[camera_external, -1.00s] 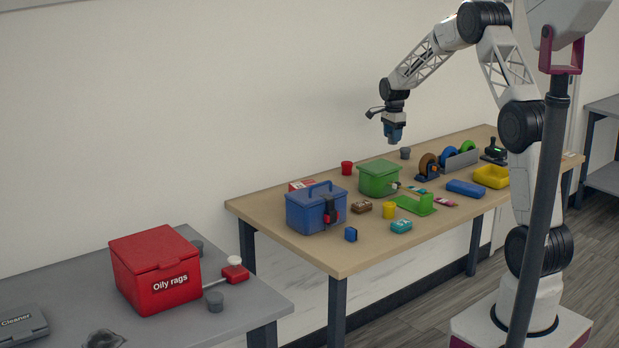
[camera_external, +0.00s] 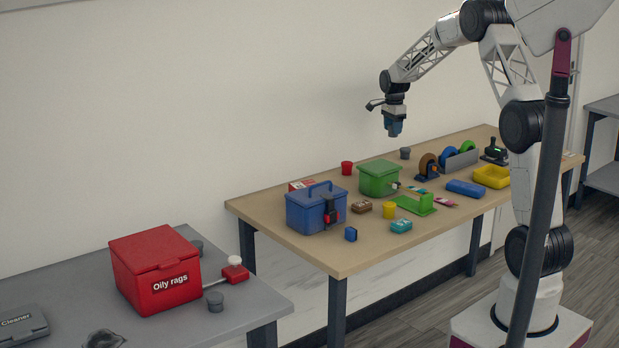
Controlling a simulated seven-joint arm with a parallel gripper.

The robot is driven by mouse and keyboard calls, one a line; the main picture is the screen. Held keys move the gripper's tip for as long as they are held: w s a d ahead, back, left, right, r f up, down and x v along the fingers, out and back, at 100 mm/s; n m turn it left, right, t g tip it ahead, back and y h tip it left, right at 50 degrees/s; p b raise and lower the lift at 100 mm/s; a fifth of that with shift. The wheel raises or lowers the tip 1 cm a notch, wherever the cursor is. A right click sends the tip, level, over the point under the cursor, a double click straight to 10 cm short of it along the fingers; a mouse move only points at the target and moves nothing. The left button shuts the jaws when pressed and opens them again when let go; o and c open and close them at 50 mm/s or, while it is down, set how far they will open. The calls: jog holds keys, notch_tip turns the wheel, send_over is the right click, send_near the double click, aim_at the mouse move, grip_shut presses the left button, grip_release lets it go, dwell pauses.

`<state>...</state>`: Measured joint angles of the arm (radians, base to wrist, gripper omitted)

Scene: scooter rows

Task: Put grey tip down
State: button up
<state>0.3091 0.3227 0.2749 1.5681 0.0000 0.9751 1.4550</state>
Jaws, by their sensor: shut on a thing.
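My gripper (camera_external: 394,129) hangs pointing down in the air, above the back part of the wooden table. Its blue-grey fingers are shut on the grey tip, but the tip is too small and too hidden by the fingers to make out. A small grey cup-like piece (camera_external: 405,153) stands on the table's back edge, a little below and to the right of my gripper in the picture, apart from it. The wooden table (camera_external: 350,258) lies below, well clear of the fingers.
A red bin (camera_external: 155,270) sits on the grey table at left.

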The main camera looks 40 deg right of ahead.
jog(key=shift+w+a+r, duration=0.1)
jog(key=shift+a+r, duration=0.15)
jog(key=shift+r, duration=0.3)
jog(key=shift+a+r, duration=0.2)
jog(key=shift+r, duration=0.3)
jog(key=a+n, duration=0.5)
jog(key=a, duration=4.1)
jog(key=s+a+n, duration=0.1)
jog(key=s+a, duration=0.2)
jog(key=a, duration=0.5)
jog(key=s+a+n, duration=0.1)
jog(key=s+a, duration=0.3)
jog(key=a, duration=0.3)
jog(key=s+a+n, duration=0.2)
jog(key=s+a, duration=0.6)
jog(key=a, duration=0.3)
jog(key=s+a+n, duration=0.2)
jog(key=s+a, duration=0.6)
jog(key=a, duration=0.4)
jog(key=s+a+n, duration=0.1)
jog(key=s+a, duration=0.6)
jog(key=s, duration=0.4)
jog(key=s+a+n, duration=0.2)
jog(key=s+a, duration=0.6)
jog(key=s, duration=0.4)
notch_tip(320, 180, down, 13)
jog(key=shift+f, duration=0.4)
